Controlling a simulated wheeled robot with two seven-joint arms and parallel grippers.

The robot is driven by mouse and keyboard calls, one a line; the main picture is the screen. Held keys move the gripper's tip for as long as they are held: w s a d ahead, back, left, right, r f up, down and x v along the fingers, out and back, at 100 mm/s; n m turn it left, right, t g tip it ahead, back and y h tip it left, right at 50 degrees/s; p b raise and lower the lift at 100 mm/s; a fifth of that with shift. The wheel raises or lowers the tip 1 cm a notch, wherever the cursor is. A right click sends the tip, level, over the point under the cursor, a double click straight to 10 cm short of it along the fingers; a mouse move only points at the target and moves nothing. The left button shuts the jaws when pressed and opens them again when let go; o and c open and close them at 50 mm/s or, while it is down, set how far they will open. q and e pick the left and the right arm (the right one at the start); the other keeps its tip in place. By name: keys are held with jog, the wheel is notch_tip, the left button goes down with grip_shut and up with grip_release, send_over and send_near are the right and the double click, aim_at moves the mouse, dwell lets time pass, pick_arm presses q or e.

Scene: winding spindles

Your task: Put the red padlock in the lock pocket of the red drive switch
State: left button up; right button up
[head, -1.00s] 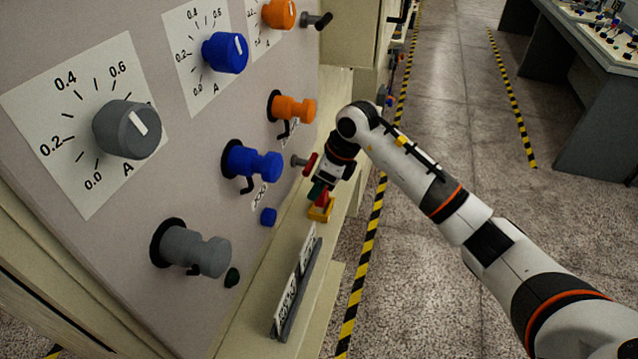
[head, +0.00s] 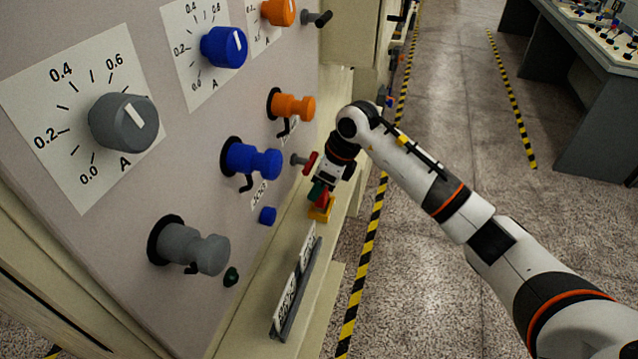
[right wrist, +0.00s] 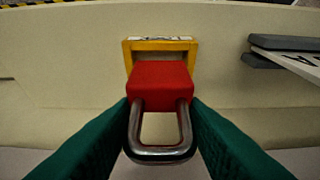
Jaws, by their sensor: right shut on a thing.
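The red padlock (right wrist: 160,86) fills the middle of the right wrist view, its metal shackle (right wrist: 160,153) toward the camera. My right gripper (right wrist: 160,108) has its green fingers shut on the padlock, one on each side. A yellow holder (right wrist: 128,50) sits just beyond the padlock, which overlaps its opening; I cannot tell how deep it is in. In the head view the padlock (head: 322,197) shows small above the yellow holder (head: 318,213) on the ledge. A red part (head: 310,162) beside my wrist, perhaps the red drive switch, is partly hidden; its pocket is not visible. My left gripper is out of view.
Grey (head: 200,251), blue (head: 255,161) and orange (head: 295,106) knobs stick out of the panel. A dark-backed label strip (head: 296,290) stands on the ledge (head: 245,330). The floor right of the ledge is open.

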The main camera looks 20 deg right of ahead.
jog(key=shift+f+b, duration=1.2)
jog(key=shift+f, duration=0.25)
jog(key=o, duration=1.1)
jog(key=b+v, duration=0.3)
jog(key=v, duration=0.9)
jog(key=shift+f, duration=0.1)
